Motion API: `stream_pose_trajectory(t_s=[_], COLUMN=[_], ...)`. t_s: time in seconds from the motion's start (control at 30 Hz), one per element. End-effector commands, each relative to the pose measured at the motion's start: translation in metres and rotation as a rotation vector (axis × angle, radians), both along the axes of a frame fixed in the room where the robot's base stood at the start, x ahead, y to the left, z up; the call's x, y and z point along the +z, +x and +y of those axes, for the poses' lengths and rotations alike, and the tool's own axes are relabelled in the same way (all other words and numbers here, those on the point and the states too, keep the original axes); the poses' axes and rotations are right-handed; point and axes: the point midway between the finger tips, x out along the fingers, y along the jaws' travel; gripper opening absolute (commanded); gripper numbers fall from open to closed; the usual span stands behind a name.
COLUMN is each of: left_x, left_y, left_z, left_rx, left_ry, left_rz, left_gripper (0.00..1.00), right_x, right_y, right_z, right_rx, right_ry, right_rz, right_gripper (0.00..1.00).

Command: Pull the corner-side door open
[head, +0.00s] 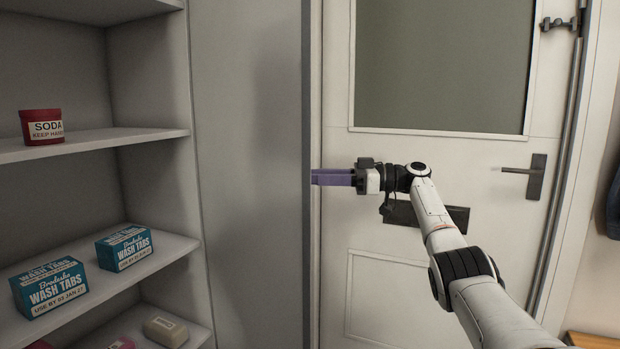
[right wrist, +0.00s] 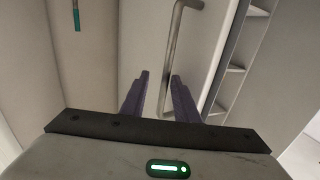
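A grey door panel (head: 250,170) stands open beside the shelves, its inner face toward me in the head view. A grey bar handle (right wrist: 174,50) is on a pale panel (right wrist: 145,40) in the right wrist view, which looks like that door's outer face. My right gripper (head: 314,178) points left at the door's free edge, which hides its fingertips. In the right wrist view, the purple fingers (right wrist: 158,76) are apart, with the bar showing in the gap, nearer the right finger. I cannot tell whether the bar lies between the tips or beyond them. My left gripper is not in view.
Shelves at left hold a red soda tub (head: 41,127), two wash tabs boxes (head: 49,287) (head: 125,248) and a beige item (head: 166,330). A white room door (head: 430,150) with a lever handle (head: 525,171) stands behind my right arm. Shelves (right wrist: 236,70) also show in the wrist view.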

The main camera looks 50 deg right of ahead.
Motion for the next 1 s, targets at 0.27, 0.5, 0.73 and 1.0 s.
stream_pose_trajectory(t_s=[0.27,0.5,0.73,1.0], left_x=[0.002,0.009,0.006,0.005], left_y=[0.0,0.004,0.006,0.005], left_z=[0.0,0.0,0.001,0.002], left_rx=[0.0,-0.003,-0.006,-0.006], left_ry=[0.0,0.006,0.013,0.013], left_rz=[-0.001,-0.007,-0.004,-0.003], left_gripper=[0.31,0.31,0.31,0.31], right_x=[0.002,0.003,0.0,0.0], right_y=[-0.043,-0.072,-0.079,-0.079], right_z=[-0.03,-0.049,-0.053,-0.053], right_rx=[-0.003,-0.002,0.0,0.0], right_ry=[0.002,0.0,-0.001,-0.001], right_rz=[-0.001,0.0,0.001,0.001], right_gripper=[0.28,0.28,0.28,0.28])
